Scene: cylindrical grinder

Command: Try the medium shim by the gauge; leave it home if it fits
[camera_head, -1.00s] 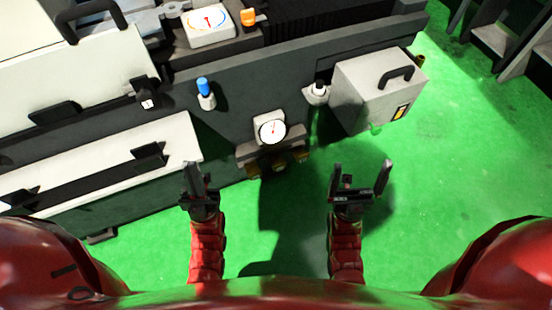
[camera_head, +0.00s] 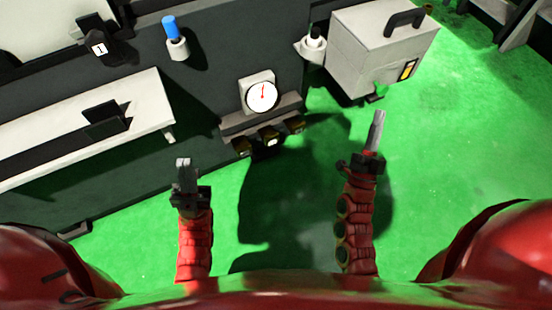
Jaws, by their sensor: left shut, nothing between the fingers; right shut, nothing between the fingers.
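A round white dial gauge (camera_head: 262,96) with a red needle stands on a grey ledge (camera_head: 228,123) on the machine's front. Several small dark blocks with yellowish marks sit along the ledge's front below it, among them a middle block (camera_head: 268,138); which is the medium shim I cannot tell. My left gripper (camera_head: 183,163) is shut and empty, below and left of the ledge. My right gripper (camera_head: 377,117) is shut and empty, right of the ledge and below the grey box. Both are apart from the gauge and blocks.
A grey box (camera_head: 380,50) with a black handle juts out at right. A long white panel (camera_head: 85,120) lies at left. Green floor (camera_head: 470,130) is clear at right.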

